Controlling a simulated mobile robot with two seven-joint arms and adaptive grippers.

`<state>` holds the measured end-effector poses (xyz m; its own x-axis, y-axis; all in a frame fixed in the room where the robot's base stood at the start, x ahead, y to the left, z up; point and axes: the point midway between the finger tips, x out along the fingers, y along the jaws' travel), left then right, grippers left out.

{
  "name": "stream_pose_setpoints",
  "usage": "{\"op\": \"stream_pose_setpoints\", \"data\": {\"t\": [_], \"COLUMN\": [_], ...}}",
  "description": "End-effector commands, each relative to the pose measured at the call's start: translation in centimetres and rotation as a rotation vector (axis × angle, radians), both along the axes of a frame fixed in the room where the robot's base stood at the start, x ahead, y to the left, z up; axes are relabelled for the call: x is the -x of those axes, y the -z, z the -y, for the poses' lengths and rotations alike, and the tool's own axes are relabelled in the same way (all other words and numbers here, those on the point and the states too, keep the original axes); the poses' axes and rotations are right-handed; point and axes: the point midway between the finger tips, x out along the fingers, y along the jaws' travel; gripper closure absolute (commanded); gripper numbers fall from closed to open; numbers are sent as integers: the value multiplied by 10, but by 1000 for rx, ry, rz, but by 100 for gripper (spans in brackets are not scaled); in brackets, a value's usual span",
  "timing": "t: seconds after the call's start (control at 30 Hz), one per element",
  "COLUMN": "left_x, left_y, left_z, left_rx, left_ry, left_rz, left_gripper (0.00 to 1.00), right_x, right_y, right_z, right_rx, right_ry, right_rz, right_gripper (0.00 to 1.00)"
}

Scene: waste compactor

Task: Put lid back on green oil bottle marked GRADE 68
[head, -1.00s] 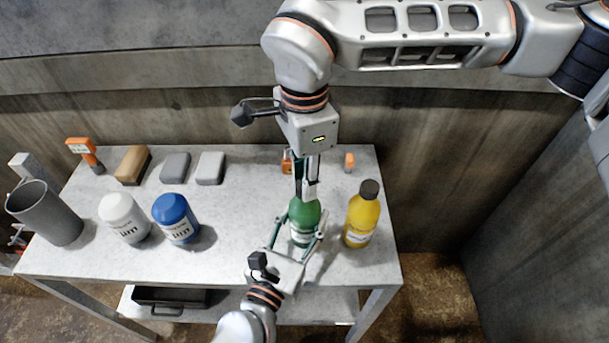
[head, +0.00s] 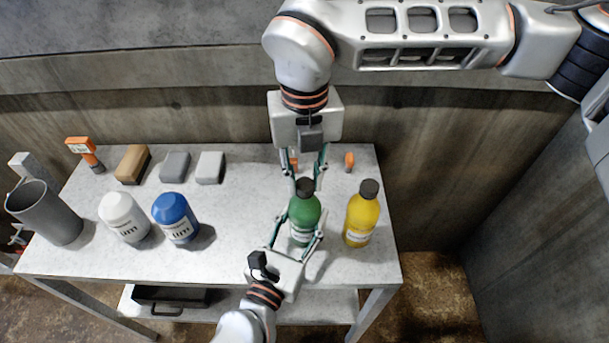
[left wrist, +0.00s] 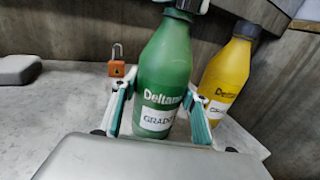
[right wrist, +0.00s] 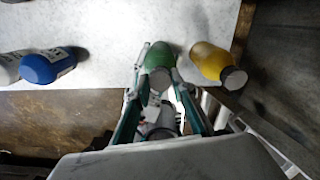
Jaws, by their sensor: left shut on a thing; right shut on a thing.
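The green oil bottle (head: 303,213) stands upright on the table. Its label reads "GRADE" in the left wrist view (left wrist: 160,85); the number is hidden. My left gripper (head: 297,240) is shut around the bottle's body from the front. The dark lid (head: 304,186) is at the top of the bottle's neck and also shows in the right wrist view (right wrist: 157,82). My right gripper (head: 305,183) comes down from above, shut on the lid. I cannot tell whether the lid is fully seated.
A yellow bottle (head: 361,216) with a dark cap stands close to the right. White (head: 123,217) and blue (head: 176,217) containers stand to the left, with a grey cylinder (head: 45,213) beyond. Table between blue container and green bottle is clear.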

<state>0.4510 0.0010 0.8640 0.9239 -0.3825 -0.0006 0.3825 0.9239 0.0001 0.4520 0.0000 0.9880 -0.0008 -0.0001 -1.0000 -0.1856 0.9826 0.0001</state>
Motion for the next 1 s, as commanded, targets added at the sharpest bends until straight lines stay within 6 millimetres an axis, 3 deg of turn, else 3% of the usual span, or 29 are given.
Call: {"op": "stream_pose_setpoints", "data": {"t": [1.0], "left_x": [0], "left_y": [1], "left_z": [0], "left_rx": [-1], "left_ry": [-1], "left_rz": [-2], "left_gripper": [100], "right_x": [1], "right_y": [1], "right_z": [1], "right_rx": [0], "right_ry": [1900], "right_rz": [-2], "right_gripper": [83]}}
